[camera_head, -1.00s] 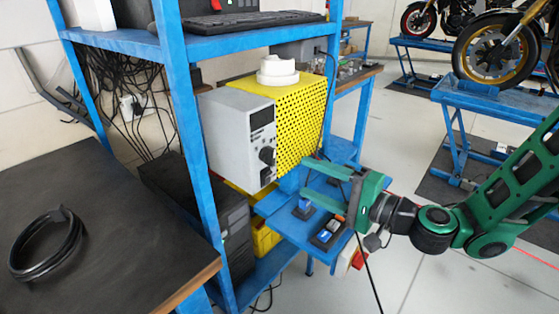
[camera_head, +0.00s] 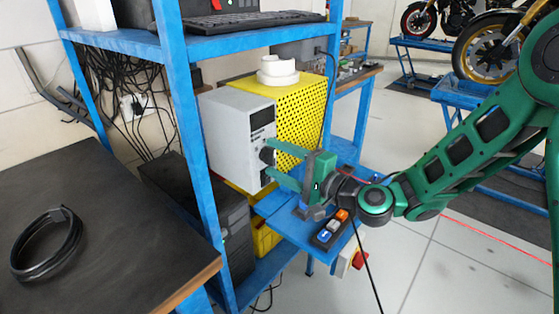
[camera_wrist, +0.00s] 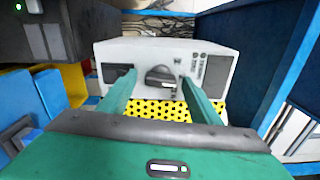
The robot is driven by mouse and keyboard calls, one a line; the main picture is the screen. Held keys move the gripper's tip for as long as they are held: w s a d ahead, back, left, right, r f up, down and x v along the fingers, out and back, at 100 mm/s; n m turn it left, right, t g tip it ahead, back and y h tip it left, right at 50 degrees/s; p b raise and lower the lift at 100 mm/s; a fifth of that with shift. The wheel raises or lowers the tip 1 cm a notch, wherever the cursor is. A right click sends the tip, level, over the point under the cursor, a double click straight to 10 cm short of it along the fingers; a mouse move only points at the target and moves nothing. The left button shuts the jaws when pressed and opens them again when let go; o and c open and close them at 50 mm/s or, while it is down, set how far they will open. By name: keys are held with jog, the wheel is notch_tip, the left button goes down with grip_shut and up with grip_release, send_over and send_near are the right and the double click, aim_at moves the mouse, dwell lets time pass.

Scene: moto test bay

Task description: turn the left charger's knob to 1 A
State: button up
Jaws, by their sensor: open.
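A grey charger (camera_head: 228,135) stands on the blue rack with its front face turned to the right. Its black knob (camera_head: 265,154) is partly hidden by my gripper in the head view. In the wrist view the charger (camera_wrist: 190,50) faces me, and its dark knob (camera_wrist: 160,76) lies between my two green fingers. My gripper (camera_head: 271,160) is open, its fingers on either side of the knob. In the wrist view the gripper (camera_wrist: 158,82) holds nothing; I cannot tell whether the fingertips touch the knob. The knob's scale is too small to read.
A yellow perforated box (camera_head: 306,98) with a white round part (camera_head: 278,70) on top stands beside the charger. A blue shelf (camera_head: 285,222) with a small box of coloured switches (camera_head: 331,229) is below my gripper. A blue rack post (camera_head: 190,140) stands left of the charger.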

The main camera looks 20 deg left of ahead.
jog(key=shift+a, duration=0.15)
jog(key=c, duration=1)
jog(key=shift+w, duration=0.1)
jog(key=shift+c, duration=0.2)
jog(key=shift+n, duration=0.4)
jog(key=n, duration=0.3)
jog(key=shift+n, duration=0.4)
jog(key=n, duration=0.5)
jog(key=shift+f, duration=0.15)
jog(key=shift+n, duration=0.4)
